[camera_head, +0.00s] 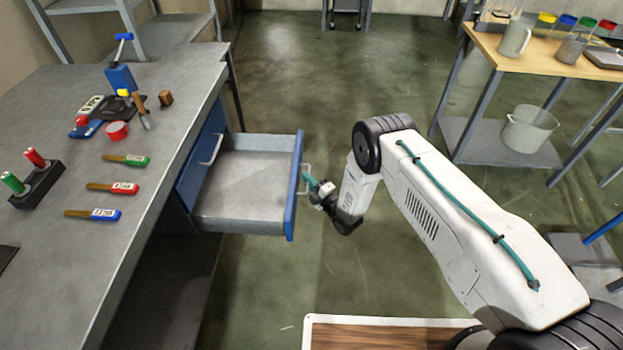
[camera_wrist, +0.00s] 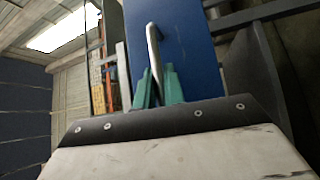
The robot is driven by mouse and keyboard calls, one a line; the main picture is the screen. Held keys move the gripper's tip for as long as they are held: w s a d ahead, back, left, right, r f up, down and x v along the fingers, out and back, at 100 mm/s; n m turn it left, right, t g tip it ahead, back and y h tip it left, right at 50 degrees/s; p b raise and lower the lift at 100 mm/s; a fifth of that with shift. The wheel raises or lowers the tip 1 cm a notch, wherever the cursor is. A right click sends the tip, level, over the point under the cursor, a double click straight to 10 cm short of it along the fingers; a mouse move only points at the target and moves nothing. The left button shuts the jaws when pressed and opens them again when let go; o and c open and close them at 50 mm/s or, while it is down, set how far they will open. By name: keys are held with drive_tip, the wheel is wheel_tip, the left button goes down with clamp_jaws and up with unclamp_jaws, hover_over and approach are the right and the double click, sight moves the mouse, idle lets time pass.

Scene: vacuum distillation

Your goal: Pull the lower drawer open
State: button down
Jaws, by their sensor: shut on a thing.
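The lower drawer (camera_head: 245,185) stands well out from under the grey workbench. Its inside is empty grey metal and its blue front (camera_head: 293,190) faces my arm. My gripper (camera_head: 316,184) is at the drawer's handle (camera_head: 306,172), on the outer side of the front. In the wrist view, the teal fingers (camera_wrist: 158,88) are shut around the pale bar handle (camera_wrist: 154,50), with the blue front behind it. Another blue drawer front with a handle (camera_head: 211,149) is above and behind, flush with the bench.
The workbench (camera_head: 170,120) carries markers, a red cup and other tools. A wooden-topped table (camera_head: 540,60) with beakers stands at the right, with a bucket (camera_head: 528,128) on its lower shelf. Green floor (camera_head: 340,80) is clear between them.

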drive_tip(key=c, duration=1.5)
unclamp_jaws()
drive_tip(key=v, duration=0.7)
drive_tip(key=shift+s+d, duration=0.25)
drive_tip(key=shift+d, duration=0.05)
drive_tip(key=shift+f, duration=0.1)
